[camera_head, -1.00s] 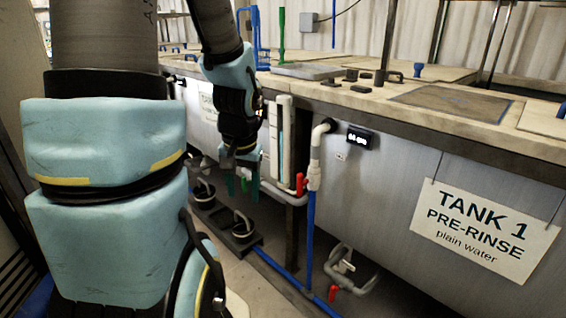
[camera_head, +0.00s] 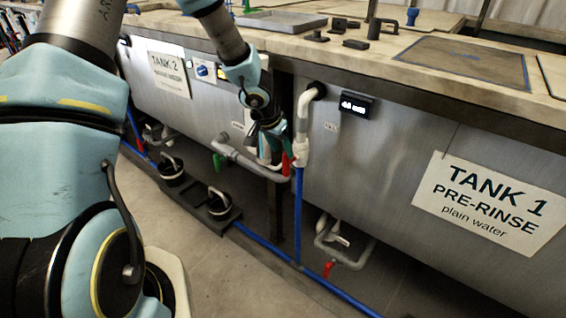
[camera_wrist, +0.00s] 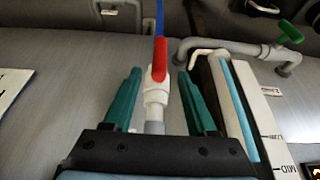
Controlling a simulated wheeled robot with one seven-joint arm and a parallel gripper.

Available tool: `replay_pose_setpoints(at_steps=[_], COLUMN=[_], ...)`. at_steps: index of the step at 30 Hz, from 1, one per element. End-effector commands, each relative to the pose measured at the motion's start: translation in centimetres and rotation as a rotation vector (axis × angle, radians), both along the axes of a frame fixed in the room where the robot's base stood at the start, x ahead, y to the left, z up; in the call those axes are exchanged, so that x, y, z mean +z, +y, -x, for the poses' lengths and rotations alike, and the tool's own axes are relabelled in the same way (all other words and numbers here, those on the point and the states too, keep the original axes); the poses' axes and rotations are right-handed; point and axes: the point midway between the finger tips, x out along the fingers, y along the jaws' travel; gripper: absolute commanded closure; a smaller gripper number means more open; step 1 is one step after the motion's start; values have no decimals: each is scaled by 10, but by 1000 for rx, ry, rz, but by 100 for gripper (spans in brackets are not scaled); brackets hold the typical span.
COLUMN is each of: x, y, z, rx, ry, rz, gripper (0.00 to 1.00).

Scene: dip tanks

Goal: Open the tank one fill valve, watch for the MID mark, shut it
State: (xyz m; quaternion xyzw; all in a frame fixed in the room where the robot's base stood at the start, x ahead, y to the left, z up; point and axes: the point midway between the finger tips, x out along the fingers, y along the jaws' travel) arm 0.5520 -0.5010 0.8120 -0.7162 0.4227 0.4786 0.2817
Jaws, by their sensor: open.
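The tank one fill valve has a red handle (camera_wrist: 159,60) on a white body (camera_wrist: 156,95); the head view also shows the red handle (camera_head: 286,163) beside the white pipe. My gripper (camera_wrist: 160,74) is open, its green fingers on either side of the valve, with visible gaps to it. In the head view my gripper (camera_head: 270,140) is just left of the pipe and hides most of the gauge. The level gauge (camera_wrist: 237,110) is right of the fingers in the wrist view, with a blue column and a scale with a MID mark (camera_wrist: 287,170).
The Tank 1 sign (camera_head: 490,203) hangs on the tank wall, with a small lit display (camera_head: 357,104) above left. A grey drain pipe with a green handle (camera_wrist: 289,32) runs near the gauge. A lower red-handled valve (camera_head: 328,268) and black floor fittings (camera_head: 218,205) stand below.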

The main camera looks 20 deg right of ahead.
Motion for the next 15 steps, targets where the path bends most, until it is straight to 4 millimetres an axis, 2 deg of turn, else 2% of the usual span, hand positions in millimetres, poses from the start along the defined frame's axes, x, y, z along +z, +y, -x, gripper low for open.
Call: replay_pose_setpoints(at_steps=[1, 6, 15], x=[-15, -41, -62], y=[-4, -13, -22], z=[-1, -7, -12], rx=[-1, -1, 1], ry=[1, 1, 0], rz=[-1, -1, -1], gripper=[43, 43, 43])
